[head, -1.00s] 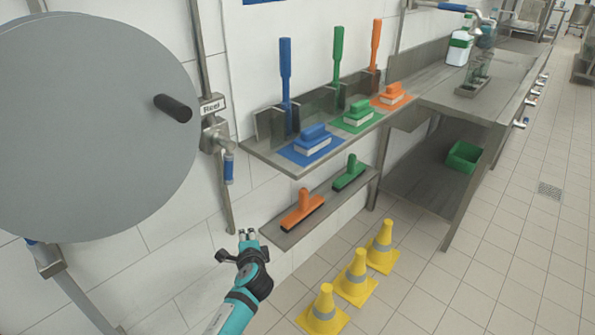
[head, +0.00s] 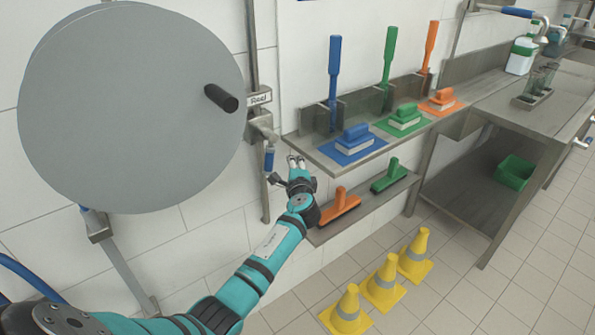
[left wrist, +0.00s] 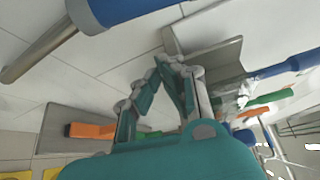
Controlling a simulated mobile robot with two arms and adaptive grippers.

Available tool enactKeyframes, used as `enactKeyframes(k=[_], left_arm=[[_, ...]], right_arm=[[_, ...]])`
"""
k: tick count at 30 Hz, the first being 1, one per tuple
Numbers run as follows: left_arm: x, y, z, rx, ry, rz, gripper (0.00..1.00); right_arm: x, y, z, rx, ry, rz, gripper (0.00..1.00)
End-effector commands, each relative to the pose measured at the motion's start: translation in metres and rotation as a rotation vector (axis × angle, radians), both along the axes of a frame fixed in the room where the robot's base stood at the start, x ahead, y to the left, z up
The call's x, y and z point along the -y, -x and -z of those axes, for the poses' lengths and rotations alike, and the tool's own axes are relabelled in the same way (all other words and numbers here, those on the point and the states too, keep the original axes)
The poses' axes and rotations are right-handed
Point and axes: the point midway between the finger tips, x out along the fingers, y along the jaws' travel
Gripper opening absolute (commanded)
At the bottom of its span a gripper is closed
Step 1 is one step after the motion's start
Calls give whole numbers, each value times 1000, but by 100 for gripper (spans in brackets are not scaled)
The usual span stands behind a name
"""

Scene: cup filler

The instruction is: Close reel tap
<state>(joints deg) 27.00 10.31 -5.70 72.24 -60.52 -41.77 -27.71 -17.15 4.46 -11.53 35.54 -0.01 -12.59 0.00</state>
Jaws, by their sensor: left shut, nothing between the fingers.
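The reel tap is a metal valve (head: 262,128) on the wall pipe, beside the "Reel" label (head: 260,99). Its blue handle (head: 269,159) hangs straight down. My left gripper (head: 296,161) is shut and empty, just right of the blue handle and apart from it in the head view. In the left wrist view my left gripper (left wrist: 168,62) shows its fingers meeting at the tips. A large blue handle (left wrist: 120,12) there, at the top left, appears to be the tap's. My right gripper is not in view.
A big grey reel disc (head: 130,110) with a black knob (head: 221,98) is left of the tap. The upper shelf (head: 310,150) holds brushes close to the gripper. A lower shelf (head: 325,233) has squeegees. Yellow cones (head: 380,285) stand on the floor.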

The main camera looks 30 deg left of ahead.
Motion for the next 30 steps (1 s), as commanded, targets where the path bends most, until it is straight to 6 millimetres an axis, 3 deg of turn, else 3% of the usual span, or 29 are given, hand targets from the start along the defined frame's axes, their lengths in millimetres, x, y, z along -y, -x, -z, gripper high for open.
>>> enactKeyframes(k=[1, 9, 21, 30], left_arm=[[-5, 10, -4, -5, 0, -2, 0], [-17, 29, -6, -4, 0, 0, 0], [-18, 31, -5, -5, 0, 0, 0], [-20, 35, -7, -52, -20, 0, 0]], right_arm=[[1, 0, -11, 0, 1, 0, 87], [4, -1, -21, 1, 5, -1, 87], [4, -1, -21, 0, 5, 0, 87], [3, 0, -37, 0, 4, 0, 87]])
